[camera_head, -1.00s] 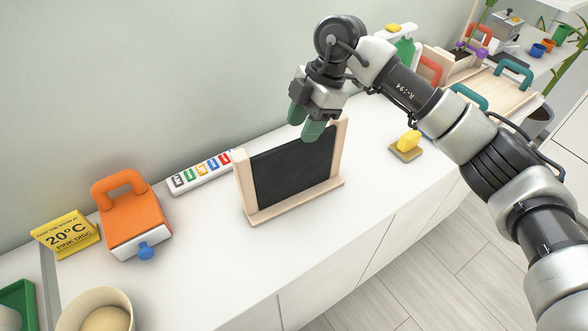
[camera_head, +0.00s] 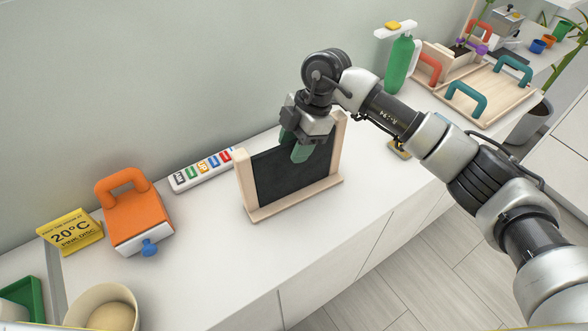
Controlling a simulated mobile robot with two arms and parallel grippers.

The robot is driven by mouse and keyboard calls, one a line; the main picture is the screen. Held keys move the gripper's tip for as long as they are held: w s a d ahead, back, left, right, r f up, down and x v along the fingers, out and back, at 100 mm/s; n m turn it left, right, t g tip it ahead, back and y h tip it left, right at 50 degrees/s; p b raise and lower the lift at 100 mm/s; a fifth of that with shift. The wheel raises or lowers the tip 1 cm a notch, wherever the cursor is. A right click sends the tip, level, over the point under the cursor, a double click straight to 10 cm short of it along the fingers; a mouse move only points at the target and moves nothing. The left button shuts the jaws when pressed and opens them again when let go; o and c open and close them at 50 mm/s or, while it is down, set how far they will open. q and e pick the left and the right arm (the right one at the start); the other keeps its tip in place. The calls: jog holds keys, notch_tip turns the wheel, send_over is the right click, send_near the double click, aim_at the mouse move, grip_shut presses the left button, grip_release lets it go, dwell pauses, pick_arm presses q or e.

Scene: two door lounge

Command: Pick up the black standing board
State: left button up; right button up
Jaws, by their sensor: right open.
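The black standing board (camera_head: 285,178) has a dark panel in a pale wooden frame with a foot. It stands upright on the white counter (camera_head: 370,208), in the middle of the camera_head view. My right gripper (camera_head: 293,148) is open, with green fingertips pointing down at the board's upper edge, right of its middle. One finger shows in front of the panel and the other lies further left and back, partly hidden. I cannot tell whether they touch the board. My left gripper is not in view.
A white strip with coloured labels (camera_head: 202,170) lies behind the board. An orange box with a handle (camera_head: 137,211), a yellow sign (camera_head: 70,233) and a bowl (camera_head: 78,310) stand to the left. A green bottle (camera_head: 400,66) and a wooden tray (camera_head: 490,97) are at the back right.

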jog(key=shift+f, duration=0.2)
grip_shut()
dwell(0.3)
jog(key=shift+r, duration=0.1)
